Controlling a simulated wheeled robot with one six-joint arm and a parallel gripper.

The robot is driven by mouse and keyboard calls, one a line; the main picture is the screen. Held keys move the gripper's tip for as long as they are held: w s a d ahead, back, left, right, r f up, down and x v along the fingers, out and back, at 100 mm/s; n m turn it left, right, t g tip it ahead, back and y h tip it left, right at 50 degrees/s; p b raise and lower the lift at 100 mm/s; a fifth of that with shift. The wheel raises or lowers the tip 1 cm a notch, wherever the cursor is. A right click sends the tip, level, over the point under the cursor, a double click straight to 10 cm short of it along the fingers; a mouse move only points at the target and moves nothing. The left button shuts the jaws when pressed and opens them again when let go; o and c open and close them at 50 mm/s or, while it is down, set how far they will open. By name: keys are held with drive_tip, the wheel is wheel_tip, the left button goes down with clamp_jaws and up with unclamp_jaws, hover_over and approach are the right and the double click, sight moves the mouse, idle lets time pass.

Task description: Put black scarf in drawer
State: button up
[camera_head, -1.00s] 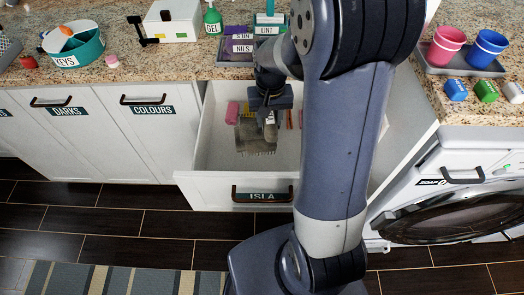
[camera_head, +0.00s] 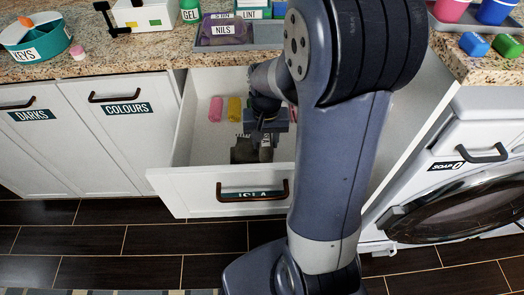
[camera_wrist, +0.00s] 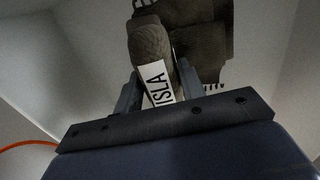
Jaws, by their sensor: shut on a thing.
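The open drawer (camera_head: 196,184) has a dark handle and an ISLA label on its front. My gripper (camera_head: 266,138) is inside the drawer opening, pointing down. It is shut on the black scarf (camera_head: 243,152), which looks dark grey-brown and hangs folded near the drawer's front. In the wrist view, the scarf (camera_wrist: 200,45) shows a knitted roll, a fringe and a white ISLA tag, with the roll between the fingers of my gripper (camera_wrist: 157,88). My arm hides the drawer's right part. I cannot tell whether the scarf touches the drawer bottom.
Pink (camera_head: 216,109) and yellow (camera_head: 234,109) rolled items lie at the back of the drawer. The counter (camera_head: 130,55) above holds a grey tray (camera_head: 207,47) and a teal KEYS bin (camera_head: 35,38). A washing machine (camera_head: 460,215) stands at the right. The drawer's left side has free room.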

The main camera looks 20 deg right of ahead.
drive_tip(key=shift+f+b, duration=0.45)
drive_tip(key=shift+f, duration=2.1)
drive_tip(key=shift+f, duration=0.15)
drive_tip(key=o, duration=1.1)
drive_tip(key=shift+c, duration=0.2)
wheel_tip(320, 180, up, 12)
drive_tip(key=p, duration=0.2)
drive_tip(key=shift+p, duration=0.3)
